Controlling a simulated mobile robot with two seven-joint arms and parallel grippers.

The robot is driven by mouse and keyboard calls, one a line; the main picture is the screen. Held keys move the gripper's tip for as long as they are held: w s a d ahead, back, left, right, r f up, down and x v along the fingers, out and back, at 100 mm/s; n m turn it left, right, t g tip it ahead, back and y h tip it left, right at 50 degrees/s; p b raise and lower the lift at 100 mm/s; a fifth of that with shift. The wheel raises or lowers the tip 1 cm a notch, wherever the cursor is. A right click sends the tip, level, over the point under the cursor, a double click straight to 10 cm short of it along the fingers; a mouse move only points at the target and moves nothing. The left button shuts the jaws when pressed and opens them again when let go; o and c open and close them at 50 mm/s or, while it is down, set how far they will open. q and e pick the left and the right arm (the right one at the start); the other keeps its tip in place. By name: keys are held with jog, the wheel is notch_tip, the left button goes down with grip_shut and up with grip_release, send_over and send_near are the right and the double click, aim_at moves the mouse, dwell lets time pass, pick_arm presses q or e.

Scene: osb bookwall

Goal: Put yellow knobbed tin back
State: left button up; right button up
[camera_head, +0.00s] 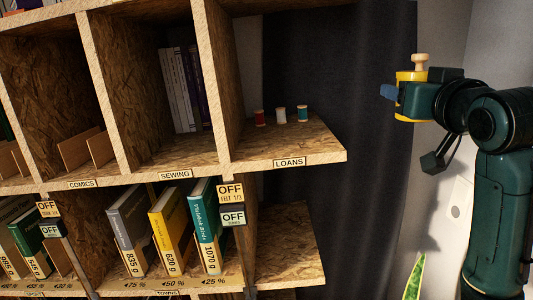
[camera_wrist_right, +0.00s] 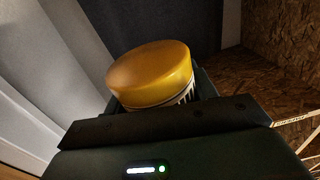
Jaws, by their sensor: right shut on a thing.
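The yellow tin (camera_head: 406,78) has a pale wooden knob on top and is held upright in my right gripper (camera_head: 400,96). The gripper is shut on it, in the air to the right of the bookwall and higher than the LOANS shelf. In the right wrist view the tin (camera_wrist_right: 152,76) shows its round yellow end and a strip of striped label between the fingers (camera_wrist_right: 160,118). Its lower side is hidden by the gripper. My left gripper is not in view.
The LOANS shelf (camera_head: 300,143) is open at its right end and holds small spools, red (camera_head: 259,117), white (camera_head: 281,115) and teal (camera_head: 302,113), with bare board in front. Books fill lower bays. A dark curtain (camera_head: 345,60) hangs behind. A plant leaf (camera_head: 414,278) stands low right.

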jog(key=s+d+r+m+h, duration=0.1)
jog(key=d+m+h, duration=0.1)
jog(key=d, duration=0.3)
jog(key=s+d+m+h, duration=0.1)
jog(key=d+h, duration=0.2)
jog(key=d, duration=0.2)
notch_tip(320, 180, down, 19)
jog(key=w+a+y, duration=0.1)
jog(key=w+a, duration=0.1)
jog(key=s+a+f+n+y, duration=0.3)
jog(key=s+a+f+y, duration=0.1)
jog(key=s+f, duration=0.4)
jog(key=s+a+f+n+y, duration=0.2)
jog(key=s+a+f+y, duration=0.2)
jog(key=f, duration=0.9)
jog(key=s+a, duration=0.3)
jog(key=s, duration=0.1)
jog(key=shift+s+n+g+y, duration=0.2)
jog(key=shift+n+g+y, duration=0.1)
jog(key=shift+n+y, duration=0.1)
jog(key=shift+w+a+r+m+h, duration=0.25)
jog(key=shift+m+h, duration=0.3)
jog(key=shift+h, duration=0.35)
jog(key=shift+w+a+r+m+h, duration=0.15)
jog(key=shift+a+m+h, duration=0.25)
jog(key=shift+h, duration=0.5)
jog(key=shift+w+a+r+m+h, duration=0.1)
jog(key=shift+a+r+m+h, duration=0.1)
jog(key=shift+m+h, duration=0.6)
